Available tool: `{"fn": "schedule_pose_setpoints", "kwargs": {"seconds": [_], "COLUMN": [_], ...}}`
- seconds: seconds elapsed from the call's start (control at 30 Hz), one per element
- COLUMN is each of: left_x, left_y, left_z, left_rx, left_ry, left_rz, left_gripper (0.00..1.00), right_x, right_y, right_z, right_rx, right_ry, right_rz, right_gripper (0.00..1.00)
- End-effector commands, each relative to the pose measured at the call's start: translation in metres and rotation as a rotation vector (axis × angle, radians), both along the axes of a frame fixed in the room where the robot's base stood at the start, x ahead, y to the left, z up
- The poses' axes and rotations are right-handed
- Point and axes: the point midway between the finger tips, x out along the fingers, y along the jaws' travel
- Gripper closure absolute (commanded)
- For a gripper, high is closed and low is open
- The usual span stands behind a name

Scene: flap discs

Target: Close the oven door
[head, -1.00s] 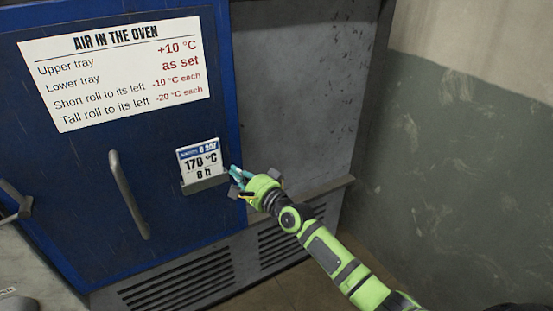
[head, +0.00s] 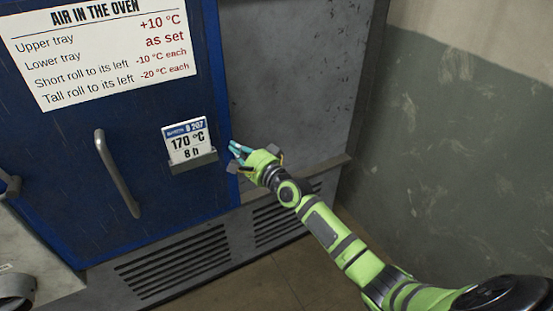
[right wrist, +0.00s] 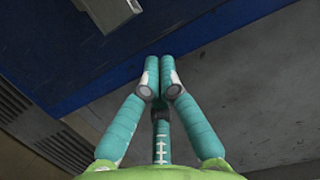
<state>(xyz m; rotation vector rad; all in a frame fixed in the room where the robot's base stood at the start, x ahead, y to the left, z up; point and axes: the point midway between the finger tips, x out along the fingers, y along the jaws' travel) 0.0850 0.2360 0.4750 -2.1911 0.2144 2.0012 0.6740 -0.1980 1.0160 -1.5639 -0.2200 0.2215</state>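The oven door (head: 75,160) is a blue panel with a curved metal bar handle (head: 117,172). It fills the left of the head view, and I cannot tell whether a gap is left at its edge. My right gripper (head: 236,149) is at the door's right edge, right of the card holder. In the right wrist view its teal fingers (right wrist: 160,84) are together with nothing visible between them, against the blue door edge (right wrist: 110,80). Contact is not clear. My left gripper is not in view.
A white temperature sign (head: 105,45) and a 170 °C card (head: 187,140) are on the door. A grey metal panel (head: 285,90) stands right of it, with vent grilles (head: 180,262) below. A green-and-beige wall (head: 460,150) is at right. Floor shows at the bottom.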

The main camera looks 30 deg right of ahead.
Motion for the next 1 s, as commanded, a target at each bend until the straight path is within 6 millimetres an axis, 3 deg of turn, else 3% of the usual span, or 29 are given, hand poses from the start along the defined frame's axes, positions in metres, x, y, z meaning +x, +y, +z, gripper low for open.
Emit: {"fn": "schedule_pose_setpoints", "kwargs": {"seconds": [0.27, 0.4, 0.57, 0.77, 0.87, 0.97, 1.0], "left_x": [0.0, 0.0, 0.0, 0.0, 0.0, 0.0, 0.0], "left_y": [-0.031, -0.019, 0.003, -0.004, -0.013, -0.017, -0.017], "left_z": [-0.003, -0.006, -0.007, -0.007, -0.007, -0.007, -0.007], "left_rx": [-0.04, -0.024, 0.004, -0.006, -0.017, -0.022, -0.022], "left_ry": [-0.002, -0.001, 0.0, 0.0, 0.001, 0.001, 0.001], "left_rz": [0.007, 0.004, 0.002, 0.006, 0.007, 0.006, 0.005], "left_gripper": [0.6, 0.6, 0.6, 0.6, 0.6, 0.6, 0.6], "right_x": [-0.06, -0.081, -0.094, -0.097, -0.097, -0.101, -0.106], "right_y": [-0.017, -0.024, -0.028, -0.029, -0.032, -0.038, -0.041], "right_z": [-0.002, -0.002, 0.0, -0.004, -0.029, -0.082, -0.11], "right_rx": [0.0, -0.001, 0.0, -0.007, -0.054, -0.162, -0.222], "right_ry": [0.001, 0.002, 0.0, 0.005, 0.043, 0.121, 0.162], "right_rz": [-0.001, -0.001, -0.002, -0.003, -0.018, -0.039, -0.045], "right_gripper": [1.0, 1.0, 1.0, 1.0, 1.0, 1.0, 1.0]}}
